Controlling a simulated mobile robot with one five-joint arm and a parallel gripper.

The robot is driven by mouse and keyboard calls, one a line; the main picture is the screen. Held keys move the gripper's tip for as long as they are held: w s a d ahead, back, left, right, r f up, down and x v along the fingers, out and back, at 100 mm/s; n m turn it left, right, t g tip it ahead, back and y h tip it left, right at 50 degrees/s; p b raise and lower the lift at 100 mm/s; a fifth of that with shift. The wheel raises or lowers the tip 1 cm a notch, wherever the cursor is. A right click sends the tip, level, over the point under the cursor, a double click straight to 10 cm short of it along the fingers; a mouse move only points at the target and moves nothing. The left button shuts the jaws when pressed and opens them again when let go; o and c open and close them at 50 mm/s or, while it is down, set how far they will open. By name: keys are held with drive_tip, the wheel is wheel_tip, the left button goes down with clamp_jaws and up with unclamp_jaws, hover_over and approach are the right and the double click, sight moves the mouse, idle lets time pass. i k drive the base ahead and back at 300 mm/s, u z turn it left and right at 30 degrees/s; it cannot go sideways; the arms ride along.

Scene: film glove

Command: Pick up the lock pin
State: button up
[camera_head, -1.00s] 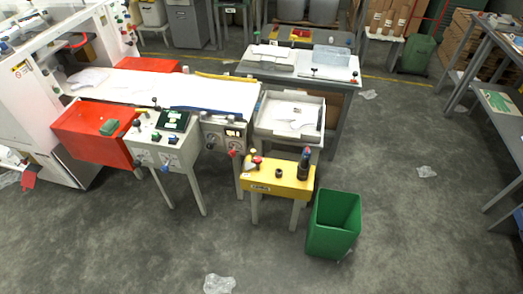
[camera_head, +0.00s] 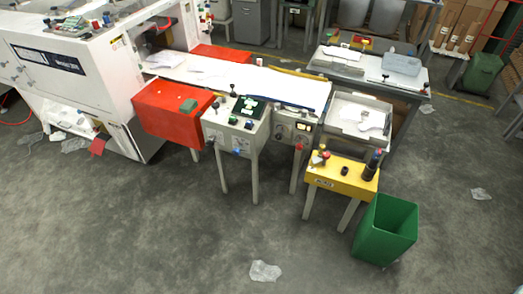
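I cannot make out for certain which thing is the lock pin. A small yellow stand (camera_head: 336,184) right of centre carries several small items. On it are a red-and-yellow knobbed piece (camera_head: 319,156) at the left, a short dark cylinder (camera_head: 345,170) in the middle and a taller dark bottle-like object (camera_head: 371,166) at the right. Small knobs and handles also show on the grey control box (camera_head: 216,134), too small to identify. My gripper is not in view.
A green bin (camera_head: 385,232) stands right of the yellow stand. A pale tray (camera_head: 338,125) is behind it. A red box (camera_head: 165,115) and a large white machine (camera_head: 85,68) fill the left. Open grey floor lies in front, with crumpled plastic (camera_head: 265,271) on it.

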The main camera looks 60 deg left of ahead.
sight(322, 146)
drive_tip(key=u, duration=3.05)
drive_tip(key=i, duration=1.05)
